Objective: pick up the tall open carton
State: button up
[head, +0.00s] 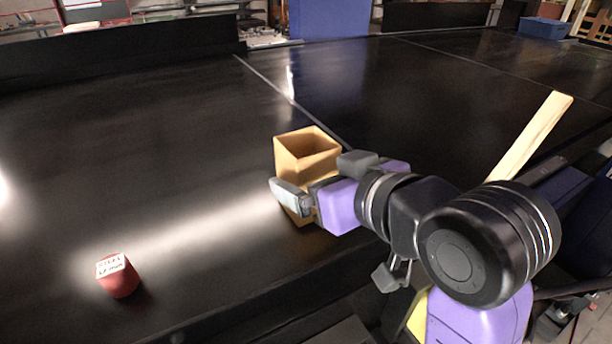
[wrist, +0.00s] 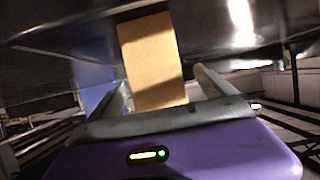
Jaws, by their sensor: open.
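The tall open carton (head: 306,150) is tan and stands upright on the black conveyor, its open top facing up. My gripper (head: 290,192) is at the carton's near side and hides part of its lower half in the head view. In the wrist view the carton (wrist: 151,60) stands ahead, with its lower part between my two open fingers (wrist: 160,92). The fingers show on either side of it, and I cannot tell whether they touch it.
A red cylinder with a white label (head: 118,277) stands on the conveyor (head: 150,160) at the front left. A pale wooden strip (head: 530,135) slants up at the right, behind my arm. A blue bin (head: 543,28) is at the far right.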

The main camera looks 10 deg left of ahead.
jog(key=x, duration=0.4)
jog(key=shift+w+d+f+p, duration=0.1)
jog(key=shift+w+d+p, duration=0.1)
jog(key=shift+p, duration=0.2)
jog(key=shift+c, duration=0.4)
jog(key=shift+s, duration=0.1)
jog(key=c, duration=1.4)
jog(key=shift+o, duration=0.2)
